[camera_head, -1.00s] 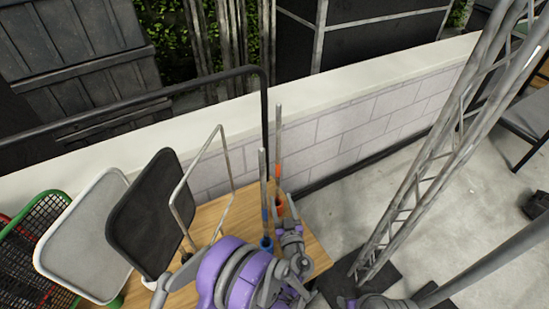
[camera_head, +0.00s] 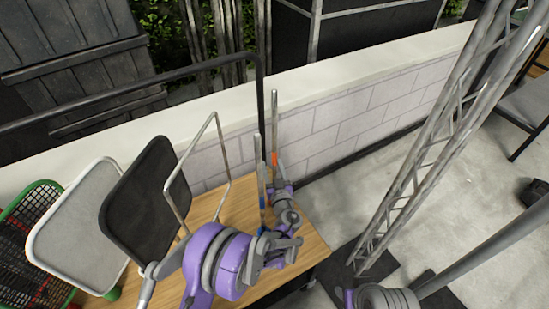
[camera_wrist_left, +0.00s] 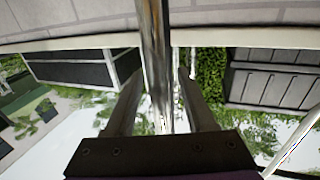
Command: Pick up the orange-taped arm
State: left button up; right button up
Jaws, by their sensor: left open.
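The orange-taped arm (camera_head: 274,120) is a thin upright metal rod with an orange band, standing at the back of the wooden cart near the wall. My left gripper (camera_head: 275,172) is at its lower part, just below the orange band, and covers what lies beneath. In the left wrist view a shiny metal rod (camera_wrist_left: 154,60) passes between the two fingers of my open left gripper (camera_wrist_left: 158,92). No tape shows there, and I cannot tell whether the fingers touch the rod. My right gripper is not in view.
A blue-taped rod (camera_head: 258,165) stands close on the left. A bent metal frame (camera_head: 222,150), a black panel (camera_head: 145,205), a white panel (camera_head: 80,225) and a green-rimmed crate (camera_head: 30,240) are farther left. A truss (camera_head: 425,150) stands right; concrete floor lies between.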

pick_arm(q)
grip_shut()
dwell(1.4)
